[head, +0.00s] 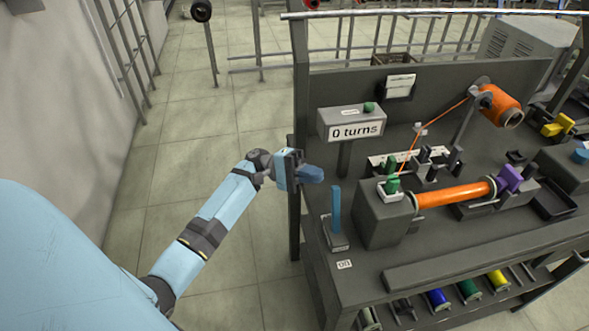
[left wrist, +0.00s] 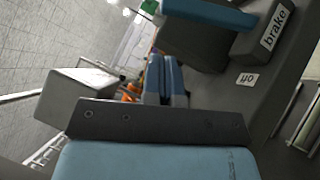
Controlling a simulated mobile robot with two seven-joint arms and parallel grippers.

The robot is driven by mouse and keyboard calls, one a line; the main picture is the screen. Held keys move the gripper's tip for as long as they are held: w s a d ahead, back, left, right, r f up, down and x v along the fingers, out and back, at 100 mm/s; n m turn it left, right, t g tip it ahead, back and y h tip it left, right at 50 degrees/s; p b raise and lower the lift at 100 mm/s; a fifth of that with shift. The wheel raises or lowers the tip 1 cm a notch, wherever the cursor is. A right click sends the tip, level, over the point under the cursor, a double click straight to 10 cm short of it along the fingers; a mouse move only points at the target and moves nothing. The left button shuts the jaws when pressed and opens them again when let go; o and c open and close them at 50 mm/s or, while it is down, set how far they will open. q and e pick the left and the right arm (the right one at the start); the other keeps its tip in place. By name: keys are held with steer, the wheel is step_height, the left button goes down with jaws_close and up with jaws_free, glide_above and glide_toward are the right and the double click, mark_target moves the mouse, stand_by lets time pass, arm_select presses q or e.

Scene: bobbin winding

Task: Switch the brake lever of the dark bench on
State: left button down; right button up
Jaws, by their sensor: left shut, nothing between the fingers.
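The brake lever (head: 336,208) is a blue bar standing upright on a small dark base (head: 339,243) at the left end of the dark bench (head: 330,288). In the left wrist view the blue lever (left wrist: 208,12) crosses the top, and its base carries a white "brake" label (left wrist: 275,29). A small white label (left wrist: 247,79) beside it seems to read "off". My left gripper (head: 314,174) is shut and empty, just left of and above the lever top, apart from it. Its closed fingers (left wrist: 164,82) show in the left wrist view. My right gripper is not in view.
A grey block (head: 383,218) with a green knob and an orange roll (head: 453,194) sit to the right. Floor left of the bench is clear.

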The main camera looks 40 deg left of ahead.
mark_target(331, 189)
arm_select(q)
steer(key=shift+s+d+r, duration=0.4)
steer(key=shift+s+d, duration=0.2)
steer(key=shift+d, duration=0.25)
steer(key=shift+s+d+r, duration=0.35)
steer(key=shift+s+d, duration=0.25)
steer(key=shift+d, duration=0.25)
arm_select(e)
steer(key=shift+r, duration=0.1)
arm_select(q)
steer(key=shift+r, duration=0.1)
steer(key=shift+s+d+r+m+y+p, duration=0.15)
steer(key=shift+s+d+m+y+p, duration=0.05)
steer(key=shift+m+y+p, duration=0.1)
steer(key=shift+s+d, duration=0.1)
steer(key=shift+s+d+r+m+y, duration=0.3)
steer(key=shift+r+m+y, duration=0.1)
steer(key=shift+m, duration=0.2)
steer(key=s+d+r+m+y+p, duration=0.1)
steer(key=s+d+m+y+p, duration=0.2)
steer(key=s+d+m+y, duration=0.1)
steer(key=shift+d+y, duration=0.25)
steer(key=shift+y, duration=0.05)
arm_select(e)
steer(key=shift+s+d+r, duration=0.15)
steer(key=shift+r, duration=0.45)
